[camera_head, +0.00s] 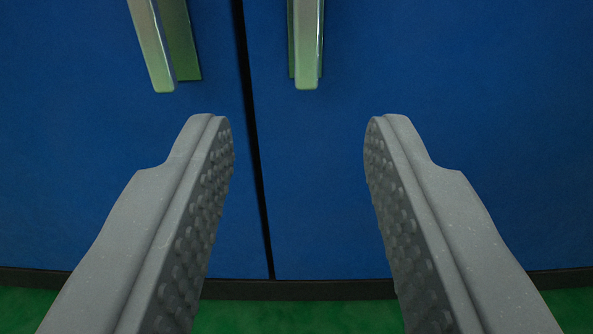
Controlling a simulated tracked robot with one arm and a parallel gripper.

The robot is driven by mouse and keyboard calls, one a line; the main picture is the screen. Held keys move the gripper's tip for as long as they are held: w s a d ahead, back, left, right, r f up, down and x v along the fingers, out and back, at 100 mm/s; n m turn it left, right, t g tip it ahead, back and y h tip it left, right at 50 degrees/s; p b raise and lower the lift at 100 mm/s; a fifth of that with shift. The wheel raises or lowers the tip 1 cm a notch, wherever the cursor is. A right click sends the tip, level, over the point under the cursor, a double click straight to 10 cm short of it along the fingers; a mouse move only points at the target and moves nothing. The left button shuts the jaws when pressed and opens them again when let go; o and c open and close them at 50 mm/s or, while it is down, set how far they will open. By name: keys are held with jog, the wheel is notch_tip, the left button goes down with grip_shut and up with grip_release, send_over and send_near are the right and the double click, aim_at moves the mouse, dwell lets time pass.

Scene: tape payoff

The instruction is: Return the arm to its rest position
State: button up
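My gripper (299,135) is in the lower half of the head camera view. Its two grey fingers with studded inner faces stand wide apart, and nothing is between them. The fingers point toward a blue double-door front, with the fingertips below the door handles in the picture. I cannot tell how far the fingertips are from the doors. The rest of my arm is not in view.
The left blue door (70,130) and right blue door (450,90) meet at a narrow dark gap. A left handle (152,45) and a right handle (306,45) stick out at the top. A dark base strip (300,289) borders the green floor (300,317).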

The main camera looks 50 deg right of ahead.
dwell(0.3)
